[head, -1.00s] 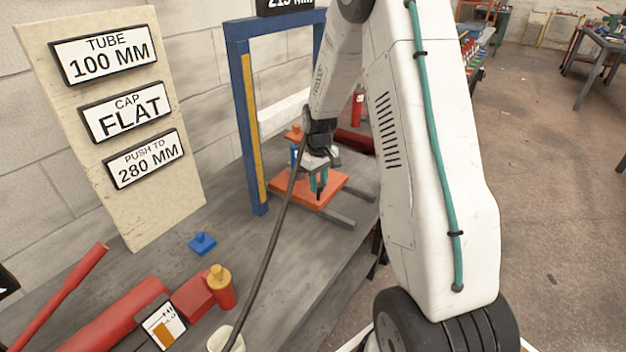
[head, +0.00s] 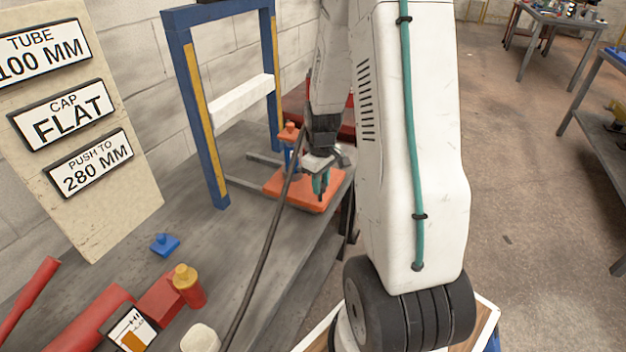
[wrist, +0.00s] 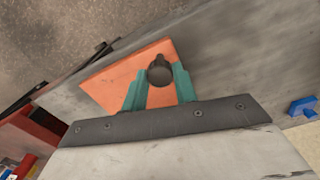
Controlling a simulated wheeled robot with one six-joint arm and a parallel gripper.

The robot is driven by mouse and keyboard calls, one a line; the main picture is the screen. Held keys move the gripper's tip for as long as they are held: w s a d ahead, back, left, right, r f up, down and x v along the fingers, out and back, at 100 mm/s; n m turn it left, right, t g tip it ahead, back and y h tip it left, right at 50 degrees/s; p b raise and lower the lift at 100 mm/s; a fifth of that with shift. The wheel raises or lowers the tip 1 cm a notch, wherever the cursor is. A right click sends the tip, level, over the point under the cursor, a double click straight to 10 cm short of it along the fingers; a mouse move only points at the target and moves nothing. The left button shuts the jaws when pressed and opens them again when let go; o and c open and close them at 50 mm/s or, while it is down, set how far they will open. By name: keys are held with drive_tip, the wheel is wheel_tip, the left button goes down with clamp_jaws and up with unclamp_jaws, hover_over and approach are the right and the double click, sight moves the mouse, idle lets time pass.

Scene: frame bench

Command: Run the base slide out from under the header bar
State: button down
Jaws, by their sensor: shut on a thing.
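The base slide is an orange plate (head: 312,198) on grey rails near the front edge of the bench. It also shows in the wrist view (wrist: 108,87). My gripper (head: 320,190) is over the plate, its teal fingers shut on a dark round upright handle (wrist: 159,73). A blue post with an orange top (head: 289,134) stands at the plate's back left, partly hidden by my wrist. The white header bar (head: 240,99) spans the blue frame (head: 196,115), behind and left of the plate. The plate is clear of it.
A sign board (head: 110,190) stands left of the frame. A dark cable crosses the view. Bare rail (head: 262,159) shows behind the plate.

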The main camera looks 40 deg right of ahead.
drive_tip(key=shift+s, duration=0.2)
drive_tip(key=c, duration=1.1)
unclamp_jaws()
wheel_tip(320, 180, up, 8)
drive_tip(key=shift+f, duration=0.1)
